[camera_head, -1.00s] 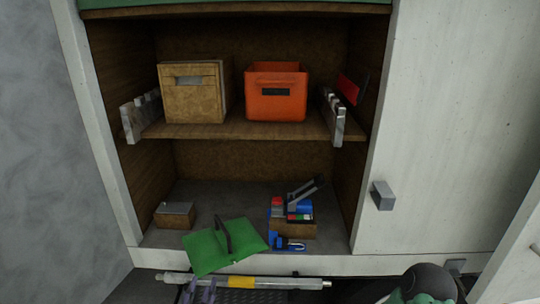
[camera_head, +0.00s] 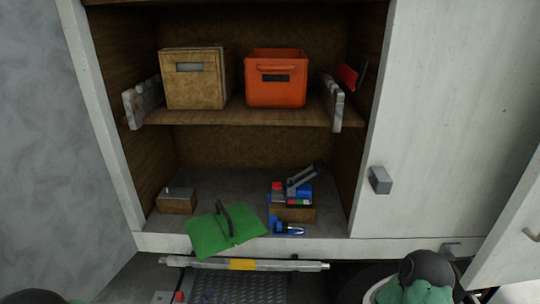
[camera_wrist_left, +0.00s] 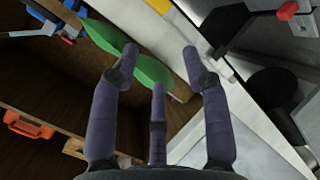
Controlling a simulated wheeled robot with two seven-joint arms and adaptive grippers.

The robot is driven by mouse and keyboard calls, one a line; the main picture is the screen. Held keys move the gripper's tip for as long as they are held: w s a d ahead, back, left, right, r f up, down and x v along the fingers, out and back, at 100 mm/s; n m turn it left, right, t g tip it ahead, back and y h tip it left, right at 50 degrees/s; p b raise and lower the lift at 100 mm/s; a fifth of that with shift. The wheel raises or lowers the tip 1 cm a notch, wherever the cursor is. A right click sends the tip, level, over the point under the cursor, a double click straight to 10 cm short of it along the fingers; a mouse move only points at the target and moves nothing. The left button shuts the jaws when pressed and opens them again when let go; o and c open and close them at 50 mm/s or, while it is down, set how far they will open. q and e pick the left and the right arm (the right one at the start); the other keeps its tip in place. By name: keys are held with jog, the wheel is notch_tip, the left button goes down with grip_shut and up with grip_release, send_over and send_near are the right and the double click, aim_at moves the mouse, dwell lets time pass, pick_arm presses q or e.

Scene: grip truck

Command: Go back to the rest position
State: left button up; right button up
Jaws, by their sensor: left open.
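My left gripper (camera_wrist_left: 157,72) shows in the left wrist view with its purple-grey fingers spread and nothing between them. The cabinet's lower shelf and a green flat item with a dark handle (camera_wrist_left: 148,68) lie beyond the fingers. In the head view that green item (camera_head: 208,236) rests on the front of the lower shelf, overlapping its front edge. The left gripper is not clearly visible in the head view. Part of my right arm (camera_head: 421,282) shows at the bottom right, but its gripper is out of view.
The upper shelf holds a wooden box (camera_head: 194,92) and an orange bin (camera_head: 276,92). The lower shelf holds a small box (camera_head: 177,204) and a blue-and-grey tool pile (camera_head: 291,192). A silver bar (camera_head: 292,266) runs below. The right cabinet door (camera_head: 450,130) has a grey handle (camera_head: 380,180).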

pick_arm(q)
jog(key=s+d+f+m+g, duration=0.2)
jog(key=s+f+m+g, duration=0.1)
jog(key=s+f, duration=0.3)
jog(key=s+d+f+m+g+h, duration=0.1)
jog(key=s+f+m+g, duration=0.3)
jog(key=f, duration=0.5)
jog(key=s+d+f+m+g+h, duration=0.1)
jog(key=s+d+f+m+g, duration=0.2)
jog(key=s+f+g, duration=0.2)
jog(key=s+f, duration=0.3)
jog(key=s, duration=0.1)
jog(key=shift+d+f, duration=0.15)
jog(key=shift+d, duration=0.05)
